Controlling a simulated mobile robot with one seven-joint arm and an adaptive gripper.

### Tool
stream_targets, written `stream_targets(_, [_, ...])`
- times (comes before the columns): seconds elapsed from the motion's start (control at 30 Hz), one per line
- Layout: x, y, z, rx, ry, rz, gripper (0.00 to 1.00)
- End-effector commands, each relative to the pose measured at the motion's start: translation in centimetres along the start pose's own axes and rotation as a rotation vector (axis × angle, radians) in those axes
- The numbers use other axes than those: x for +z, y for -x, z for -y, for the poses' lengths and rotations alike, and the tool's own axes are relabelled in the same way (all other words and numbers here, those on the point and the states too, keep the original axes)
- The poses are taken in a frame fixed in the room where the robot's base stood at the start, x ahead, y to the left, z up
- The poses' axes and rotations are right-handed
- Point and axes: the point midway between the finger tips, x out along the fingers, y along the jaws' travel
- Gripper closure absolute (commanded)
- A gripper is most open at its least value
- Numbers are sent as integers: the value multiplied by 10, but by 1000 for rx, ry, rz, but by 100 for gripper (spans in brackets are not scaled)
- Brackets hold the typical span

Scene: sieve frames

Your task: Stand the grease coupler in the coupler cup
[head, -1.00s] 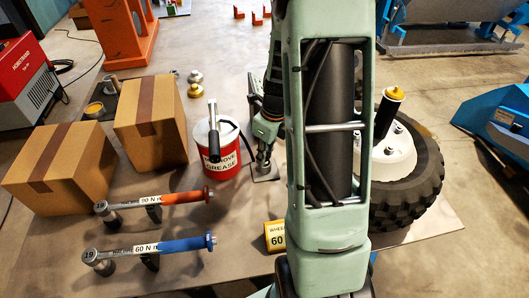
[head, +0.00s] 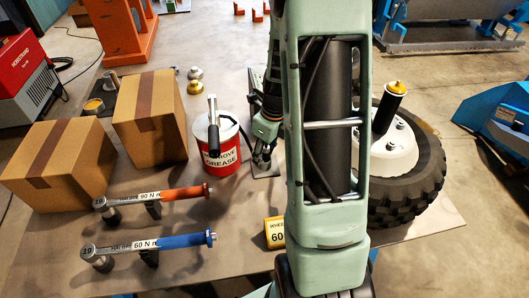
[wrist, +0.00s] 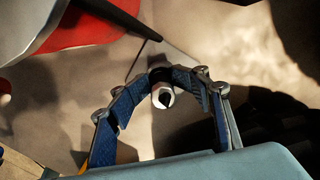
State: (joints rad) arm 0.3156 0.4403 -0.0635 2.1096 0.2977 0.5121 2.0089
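My gripper (head: 263,150) points down beside the red-and-white grease bucket, low over a small grey plate (head: 266,170) on the bench. In the wrist view its two blue-padded fingers (wrist: 166,78) come close together at the tips. A small pale round piece with a dark centre (wrist: 163,98) shows between them; it looks like the end of the grease coupler, held at the tips. The fingers hide its lower part. I cannot make out the coupler cup for sure; the fingers cover part of the plate.
The grease bucket (head: 222,160), with a dark-handled tool on it, stands close left of my gripper. Two cardboard boxes (head: 150,118), two torque wrenches (head: 150,245) and a yellow sign (head: 274,233) are on the bench. A wheel (head: 425,185) carrying a spray can (head: 388,108) lies right.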

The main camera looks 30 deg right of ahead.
Motion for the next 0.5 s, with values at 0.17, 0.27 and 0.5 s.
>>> stream_targets(0.17, [-4, -2, -3, 9, -2, -8, 63])
stream_targets(0.27, [-4, -2, -2, 8, -2, -8, 63])
stream_targets(0.5, [-3, 5, -1, 4, -2, -5, 63])
